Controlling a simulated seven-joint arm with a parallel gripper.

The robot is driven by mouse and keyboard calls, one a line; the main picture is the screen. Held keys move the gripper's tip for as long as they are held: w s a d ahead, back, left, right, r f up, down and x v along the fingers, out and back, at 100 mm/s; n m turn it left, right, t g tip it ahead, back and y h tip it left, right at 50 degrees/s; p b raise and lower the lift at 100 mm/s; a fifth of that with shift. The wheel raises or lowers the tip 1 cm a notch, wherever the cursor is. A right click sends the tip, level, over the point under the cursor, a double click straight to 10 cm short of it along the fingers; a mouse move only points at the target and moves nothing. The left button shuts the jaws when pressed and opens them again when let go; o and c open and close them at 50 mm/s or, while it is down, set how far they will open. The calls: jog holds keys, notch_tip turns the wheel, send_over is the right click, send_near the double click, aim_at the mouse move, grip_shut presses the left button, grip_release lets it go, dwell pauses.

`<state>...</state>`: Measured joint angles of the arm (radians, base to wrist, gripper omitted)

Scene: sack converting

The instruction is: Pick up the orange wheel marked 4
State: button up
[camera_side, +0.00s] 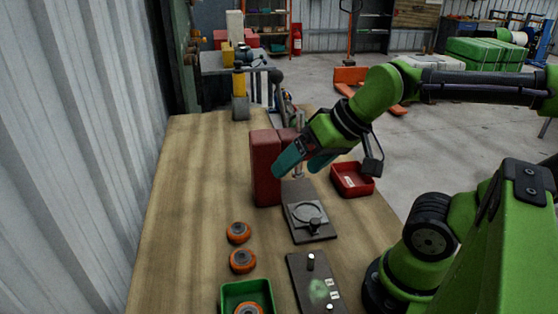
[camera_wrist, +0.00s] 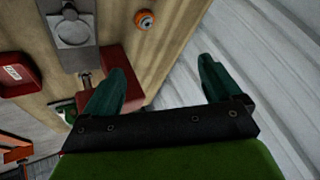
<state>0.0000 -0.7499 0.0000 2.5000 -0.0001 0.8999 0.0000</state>
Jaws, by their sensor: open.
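Two orange wheels, a farther one (camera_side: 238,232) and a nearer one (camera_side: 242,261), lie apart on the wooden table in the side view. A third orange wheel (camera_side: 249,308) sits in the green tray (camera_side: 225,292), cut off by the picture's bottom edge. No number is legible on any wheel, so I cannot tell which is marked 4. My gripper (camera_side: 301,166) is open and empty, beyond the wheels near a dark red block. In the wrist view, one orange wheel (camera_wrist: 144,19) shows at the top, well away from my open gripper (camera_wrist: 160,82).
The tall dark red block (camera_side: 265,180) stands close to my gripper. A grey plate with a ring (camera_side: 310,218), a dark plate with pegs (camera_side: 308,280) and a red bin (camera_side: 352,182) lie to the right. The table's left side is clear, beside a corrugated wall (camera_side: 80,150).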

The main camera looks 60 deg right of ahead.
jog(key=shift+f, duration=0.1)
jog(key=n+g+h, duration=0.2)
jog(key=n+g, duration=0.2)
jog(key=g, duration=0.3)
send_over(238, 227)
notch_tip(238, 227, down, 7)
notch_tip(238, 227, down, 16)
jog(key=shift+f, duration=0.2)
jog(key=shift+r, duration=0.1)
jog(key=c, duration=1.3)
